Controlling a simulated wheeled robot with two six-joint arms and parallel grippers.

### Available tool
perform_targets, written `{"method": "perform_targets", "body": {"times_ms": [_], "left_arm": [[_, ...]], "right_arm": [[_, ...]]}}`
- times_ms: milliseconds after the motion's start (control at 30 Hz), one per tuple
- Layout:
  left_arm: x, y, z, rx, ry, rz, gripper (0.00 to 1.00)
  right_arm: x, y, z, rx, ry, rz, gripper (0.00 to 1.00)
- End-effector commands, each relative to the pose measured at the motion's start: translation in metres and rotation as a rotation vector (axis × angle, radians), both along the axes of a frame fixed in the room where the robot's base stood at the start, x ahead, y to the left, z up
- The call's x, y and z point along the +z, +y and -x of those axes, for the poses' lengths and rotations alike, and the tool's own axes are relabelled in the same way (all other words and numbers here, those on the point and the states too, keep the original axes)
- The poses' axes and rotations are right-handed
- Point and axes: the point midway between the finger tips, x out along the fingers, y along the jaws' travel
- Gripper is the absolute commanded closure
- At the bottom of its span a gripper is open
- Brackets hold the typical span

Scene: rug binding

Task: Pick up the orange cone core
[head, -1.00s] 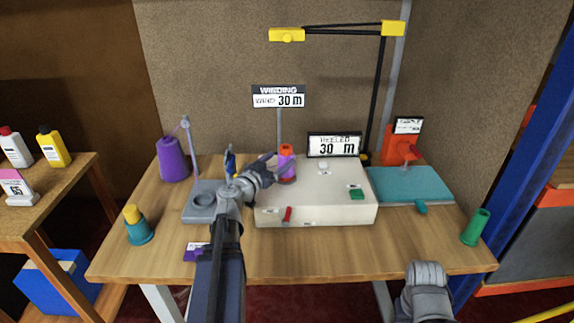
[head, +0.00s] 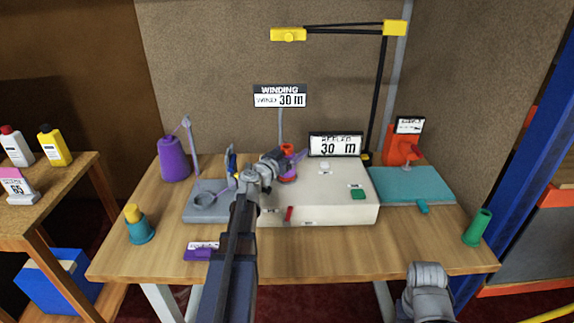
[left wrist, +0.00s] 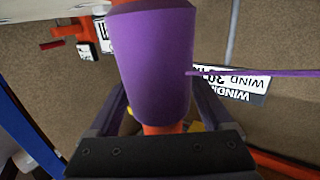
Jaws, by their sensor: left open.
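The orange cone core (head: 287,148) stands upright on the white winding machine, with purple yarn wound around it. Its purple winding (left wrist: 152,60) fills the middle of the left wrist view, and a little orange core (left wrist: 160,128) shows below it. My left gripper (head: 287,162) is open at the cone, which hides behind it in part in the head view. In the left wrist view its fingers lie on either side of the cone. I cannot tell whether they touch it. My right gripper does not show; only a grey part of my right arm is at the bottom right.
The white machine (head: 330,207) has a red lever and a green button. A purple yarn cone (head: 173,160) and grey stand (head: 204,207) are left of it. A teal plate (head: 420,186) is right. A teal cone (head: 140,229) and green cone (head: 477,228) stand near the table's sides.

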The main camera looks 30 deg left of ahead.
Motion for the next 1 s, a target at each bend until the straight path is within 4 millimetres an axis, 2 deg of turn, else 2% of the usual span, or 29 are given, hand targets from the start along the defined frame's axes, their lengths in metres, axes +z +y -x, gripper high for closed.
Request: {"method": "perform_targets", "body": {"times_ms": [67, 767, 1000], "left_arm": [[0.0, 0.0, 0.0004, 0.0, 0.0, 0.0, 0.19], [0.0, 0.0002, 0.0006, 0.0, 0.0, 0.0, 0.98], [0.0, 0.0002, 0.0006, 0.0, 0.0, 0.0, 1.0]], "right_arm": [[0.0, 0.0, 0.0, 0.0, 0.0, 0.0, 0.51], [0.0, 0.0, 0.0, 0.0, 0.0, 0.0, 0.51], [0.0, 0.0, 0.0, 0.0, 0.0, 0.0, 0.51]]}}
